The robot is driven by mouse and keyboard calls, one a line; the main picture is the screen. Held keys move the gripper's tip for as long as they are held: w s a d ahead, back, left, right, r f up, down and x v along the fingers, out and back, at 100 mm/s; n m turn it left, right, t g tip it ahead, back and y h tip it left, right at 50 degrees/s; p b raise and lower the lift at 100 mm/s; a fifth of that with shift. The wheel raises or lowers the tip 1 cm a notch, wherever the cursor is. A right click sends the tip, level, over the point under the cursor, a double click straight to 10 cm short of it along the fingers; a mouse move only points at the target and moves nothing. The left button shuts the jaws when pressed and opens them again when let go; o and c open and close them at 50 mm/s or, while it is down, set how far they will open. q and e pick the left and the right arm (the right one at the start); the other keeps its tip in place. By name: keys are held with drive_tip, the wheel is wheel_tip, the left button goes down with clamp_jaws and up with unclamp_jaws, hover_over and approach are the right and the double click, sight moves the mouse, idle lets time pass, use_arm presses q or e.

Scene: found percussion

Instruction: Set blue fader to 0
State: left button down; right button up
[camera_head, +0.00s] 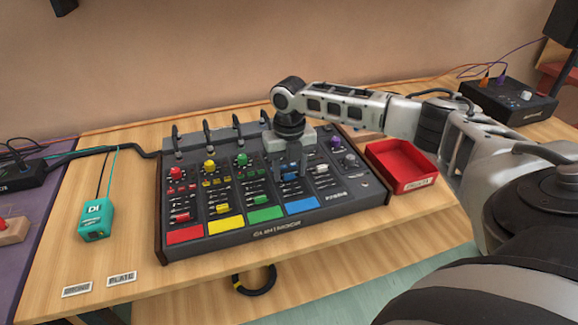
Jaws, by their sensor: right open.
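The mixer (215,238) stands on the wooden table, with red, yellow, green and blue pads along its front edge. The blue pad (302,206) marks the blue channel. My right gripper (292,174) reaches down over that channel from above, its two fingers apart. Small blue parts (291,167) show between the fingers; I cannot tell whether the blue fader's cap is among them or touched. The red fader cap (181,216), yellow fader cap (222,209) and green fader cap (260,199) sit low in their slots. My left gripper is out of view.
A red tray (402,182) stands close to the mixer's right side, under my right arm. A teal DI box (96,220) is at left. A black box with knobs (508,99) is at the back right. Cables run behind the mixer. Bare table lies between DI box and mixer.

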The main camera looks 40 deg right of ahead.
sight(290, 174)
wheel_tip(290, 174, up, 16)
idle(0.5)
idle(0.4)
drive_tip(key=shift+s, duration=0.1)
